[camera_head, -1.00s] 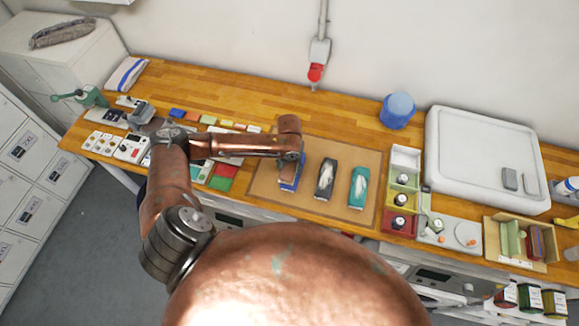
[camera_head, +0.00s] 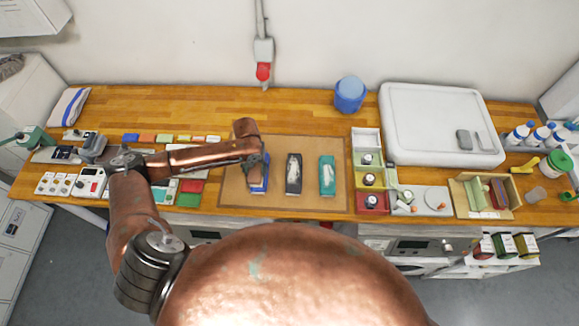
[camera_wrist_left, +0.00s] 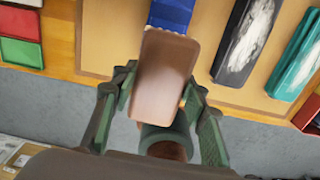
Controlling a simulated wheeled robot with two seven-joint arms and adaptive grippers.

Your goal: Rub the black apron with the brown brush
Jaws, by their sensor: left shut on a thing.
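The black apron (camera_head: 293,174) lies folded on a brown board, with a whitish smear along its middle; it also shows in the left wrist view (camera_wrist_left: 238,58). My left gripper (camera_wrist_left: 160,90) is shut on the brown brush (camera_wrist_left: 166,65), whose flat brown back faces the wrist camera. The brush is over the near end of a folded blue apron (camera_wrist_left: 171,14), to the left of the black one. Whether the brush touches the blue apron I cannot tell. My right gripper is not in view.
A teal folded apron (camera_head: 327,176) with a white smear lies right of the black one. The brown board (camera_head: 310,204) is bare between and around the aprons. Coloured bins (camera_head: 371,203) stand to its right, coloured pads (camera_head: 190,186) to its left.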

